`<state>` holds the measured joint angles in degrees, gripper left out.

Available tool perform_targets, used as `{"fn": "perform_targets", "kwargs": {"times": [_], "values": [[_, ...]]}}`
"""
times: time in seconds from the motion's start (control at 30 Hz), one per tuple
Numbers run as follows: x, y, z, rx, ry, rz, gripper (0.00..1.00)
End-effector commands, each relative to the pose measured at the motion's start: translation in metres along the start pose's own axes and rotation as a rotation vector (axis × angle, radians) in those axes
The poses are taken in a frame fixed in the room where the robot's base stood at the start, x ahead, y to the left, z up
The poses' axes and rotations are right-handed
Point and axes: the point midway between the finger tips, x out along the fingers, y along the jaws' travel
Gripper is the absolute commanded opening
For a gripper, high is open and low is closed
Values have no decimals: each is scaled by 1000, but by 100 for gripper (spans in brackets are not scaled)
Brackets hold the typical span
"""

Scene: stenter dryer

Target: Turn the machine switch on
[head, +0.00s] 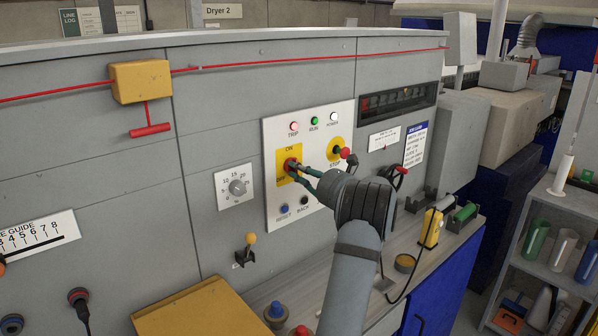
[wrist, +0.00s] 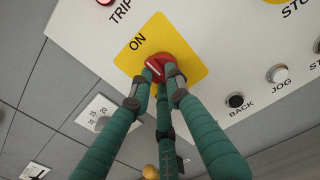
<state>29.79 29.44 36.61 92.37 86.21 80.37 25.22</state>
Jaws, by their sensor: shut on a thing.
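The machine switch is a red rotary knob (head: 290,163) on a yellow plate marked ON at the top and OFF at the lower left, on the white control panel (head: 276,215). In the wrist view the red knob (wrist: 157,66) has a pale line across its face. My gripper (head: 298,168) has its green fingers closed on the knob. The fingers (wrist: 160,80) also reach it in the wrist view and cover its lower part. The knob's exact setting is hard to tell. The OFF label is hidden in the wrist view.
Beside the switch is a STOP control (head: 336,150) on yellow. TRIP, RUN and POWER lamps sit above; RESET (head: 284,208) and BACK (head: 304,201) buttons sit below. A dial (head: 237,187) and a yellow-tipped lever (head: 249,240) are to the left. A red pull cord (head: 60,92) runs above.

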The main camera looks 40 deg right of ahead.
Motion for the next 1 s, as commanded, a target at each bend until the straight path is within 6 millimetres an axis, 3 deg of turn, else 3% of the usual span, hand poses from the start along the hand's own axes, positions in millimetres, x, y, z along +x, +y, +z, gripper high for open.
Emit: {"fn": "perform_targets", "kwargs": {"times": [0.03,0.07,0.37,0.73,1.0], "values": [[0,0,0,4,-1,1,0],[0,0,0,4,-2,1,17],[0,0,0,1,-1,0,35],[-5,-1,0,1,0,-2,35],[-54,-2,0,2,0,-5,35]]}}
